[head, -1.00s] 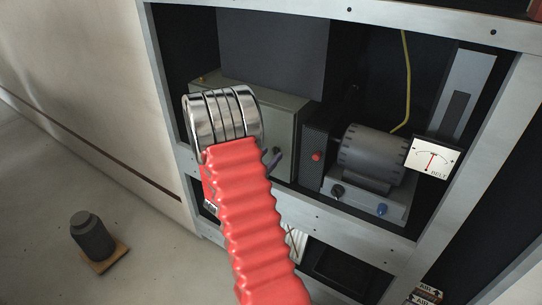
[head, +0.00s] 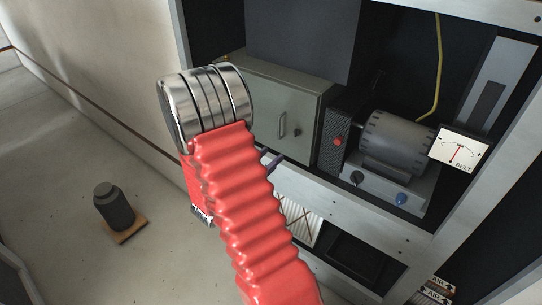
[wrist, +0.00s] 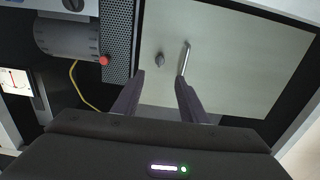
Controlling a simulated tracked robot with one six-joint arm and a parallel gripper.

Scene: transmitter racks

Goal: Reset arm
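My gripper (wrist: 158,97) shows in the wrist view as two dark fingers standing apart, with nothing visible between them. Beyond the fingertips is a grey-green cabinet door with a silver handle (wrist: 184,59) and a dark knob (wrist: 160,59). In the head view, my arm's red ribbed sleeve and silver rings cover part of the rack, and a dark fingertip (head: 273,162) pokes out right of the sleeve. The grey-green cabinet (head: 275,100) is closed, its handle and knob facing out. The fingers appear apart from the door.
A yellow cable (head: 437,70) hangs behind. The metal rack frame (head: 350,215) borders the opening. A dark weight (head: 113,207) stands on the floor left.

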